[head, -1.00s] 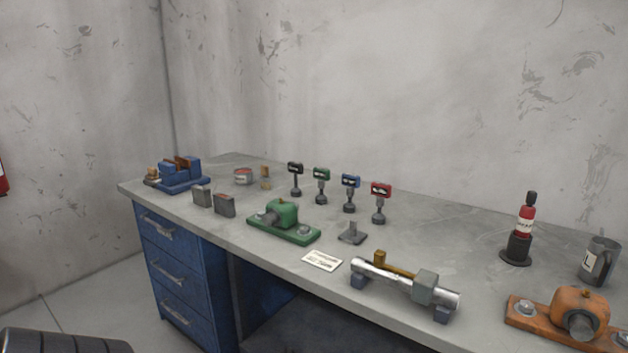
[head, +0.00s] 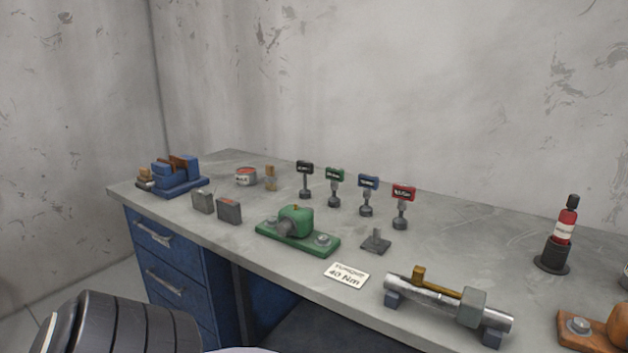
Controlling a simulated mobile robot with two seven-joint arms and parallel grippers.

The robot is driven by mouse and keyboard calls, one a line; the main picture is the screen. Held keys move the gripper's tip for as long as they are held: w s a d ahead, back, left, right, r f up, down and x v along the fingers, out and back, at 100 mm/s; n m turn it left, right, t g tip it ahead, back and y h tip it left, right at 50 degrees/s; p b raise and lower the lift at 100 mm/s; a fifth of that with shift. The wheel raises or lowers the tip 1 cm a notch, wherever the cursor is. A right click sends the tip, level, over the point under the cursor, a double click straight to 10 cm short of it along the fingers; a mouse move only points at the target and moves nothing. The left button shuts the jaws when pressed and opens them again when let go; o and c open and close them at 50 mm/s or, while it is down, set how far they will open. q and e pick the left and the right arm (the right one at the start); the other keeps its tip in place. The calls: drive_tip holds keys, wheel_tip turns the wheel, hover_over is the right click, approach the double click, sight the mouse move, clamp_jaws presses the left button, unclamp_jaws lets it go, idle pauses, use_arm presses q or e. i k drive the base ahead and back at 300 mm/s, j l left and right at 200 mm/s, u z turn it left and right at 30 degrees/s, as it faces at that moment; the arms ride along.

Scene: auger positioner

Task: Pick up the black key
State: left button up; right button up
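The black key (head: 305,168) stands upright on the bench in the head view. It has a black rectangular head with a pale label on a thin stem with a grey foot. It is the leftmost in a row with a green key (head: 335,175), a blue key (head: 368,183) and a red key (head: 403,194). Neither gripper shows; only a dark ribbed part of my own body is at the lower left.
The grey bench (head: 230,236) carries a green-housed unit (head: 297,221), a card reading 40 Nm (head: 346,275), a metal shaft (head: 425,293), a red bottle (head: 566,225) and a blue vise (head: 178,173).

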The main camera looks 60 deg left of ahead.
sight(305, 167)
drive_tip(key=j+z, duration=0.1)
drive_tip(key=j, duration=0.3)
drive_tip(key=k+j+z, duration=0.1)
drive_tip(key=j, duration=0.3)
drive_tip(key=k+j+z, duration=0.1)
drive_tip(key=j, duration=0.25)
drive_tip(key=k+j+z, duration=0.1)
drive_tip(key=j, duration=0.3)
drive_tip(key=k+j, duration=0.1)
drive_tip(key=j, duration=0.3)
drive_tip(key=k+j, duration=0.15)
drive_tip(key=j, duration=0.2)
drive_tip(key=k+j, duration=0.1)
drive_tip(key=j, duration=0.3)
drive_tip(key=k+j, duration=0.15)
drive_tip(key=j, duration=0.25)
